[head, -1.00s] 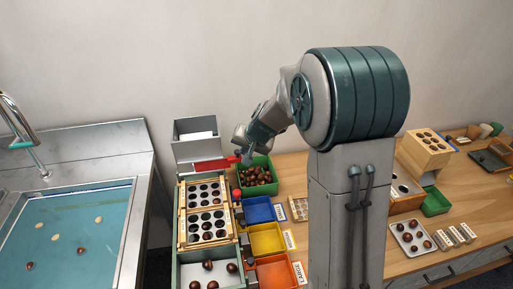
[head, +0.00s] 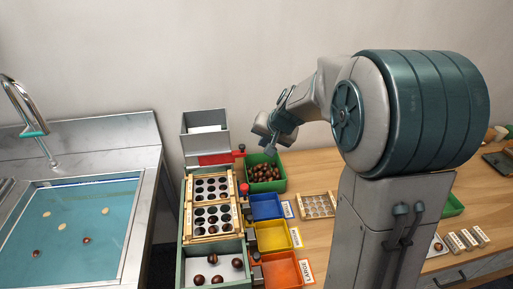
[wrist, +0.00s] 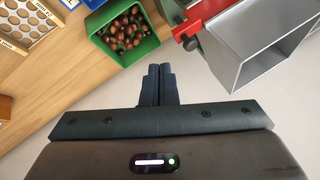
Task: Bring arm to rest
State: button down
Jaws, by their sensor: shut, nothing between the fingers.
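My gripper (wrist: 159,72) is shut with its two fingers together and nothing between them. In the head view my gripper (head: 268,150) hangs at the end of my arm, over the back of the green bin (head: 279,184) of chestnuts. In the wrist view the fingers point toward the gap between the green bin (wrist: 152,44) and the grey metal hopper (wrist: 252,50). The bin holds many brown chestnuts (wrist: 126,26). My large teal shoulder joint fills much of the right of the head view and hides part of the table behind it.
The sorter with wooden hole plates (head: 211,237) stands left of the blue (head: 266,206), yellow (head: 273,236) and orange (head: 282,270) bins. A sink (head: 70,225) with floating chestnuts lies at the left. A holed tray (head: 319,205) rests on the wooden table (head: 330,243).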

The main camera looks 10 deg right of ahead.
jog(key=v, duration=0.7)
jog(key=s+f+n+g+h, duration=0.1)
jog(key=s+f+n, duration=0.1)
jog(key=s, duration=1)
jog(key=s+f+n+g+h, duration=0.1)
jog(key=s+f+n+g, duration=0.1)
jog(key=s, duration=1)
jog(key=shift+s+d+f+h, duration=0.15)
jog(key=shift+d+f+h, duration=0.15)
jog(key=shift+d+h, duration=0.1)
